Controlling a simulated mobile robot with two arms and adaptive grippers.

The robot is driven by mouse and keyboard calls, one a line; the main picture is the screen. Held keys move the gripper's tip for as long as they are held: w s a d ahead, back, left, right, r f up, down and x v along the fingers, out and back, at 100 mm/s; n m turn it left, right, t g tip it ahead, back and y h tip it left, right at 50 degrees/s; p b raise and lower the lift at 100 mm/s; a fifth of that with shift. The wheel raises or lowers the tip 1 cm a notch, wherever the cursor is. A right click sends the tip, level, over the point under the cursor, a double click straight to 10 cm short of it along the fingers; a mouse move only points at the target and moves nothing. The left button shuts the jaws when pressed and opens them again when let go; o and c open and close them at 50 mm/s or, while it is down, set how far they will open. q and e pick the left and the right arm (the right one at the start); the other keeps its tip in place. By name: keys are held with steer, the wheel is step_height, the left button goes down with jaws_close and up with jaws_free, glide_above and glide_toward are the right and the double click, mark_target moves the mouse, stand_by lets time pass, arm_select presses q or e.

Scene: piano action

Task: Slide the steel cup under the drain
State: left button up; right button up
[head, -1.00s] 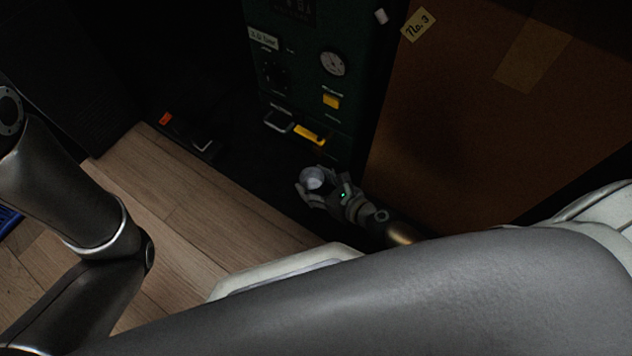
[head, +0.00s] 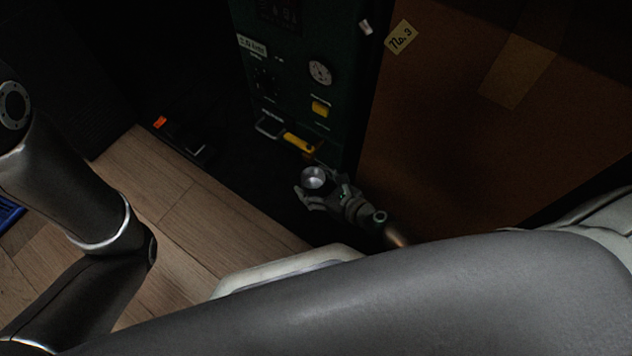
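The steel cup (head: 314,177) is a small round metal cup, seen from above with its mouth up. My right gripper (head: 312,189) is around the cup, with fingers on its near and right sides; it appears shut on it. The cup is low, just in front of the dark green machine (head: 290,80). The machine has a yellow lever (head: 299,143) near its bottom, just above and left of the cup. I cannot make out the drain opening clearly in the dark. My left arm is at the left, but its gripper is out of view.
A large brown panel (head: 450,130) labelled No. 3 stands right of the machine, close to my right arm. Wooden floor (head: 180,215) is clear in front.

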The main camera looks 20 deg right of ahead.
mark_target(322, 188)
steer(key=shift+w+a+r, duration=0.25)
steer(key=shift+a, duration=0.1)
steer(key=shift+s+d, duration=0.3)
steer(key=shift+s, duration=0.15)
steer(key=v, duration=0.7)
steer(key=shift+s+d, duration=0.15)
steer(key=shift+d, duration=0.25)
steer(key=shift+s+f, duration=0.1)
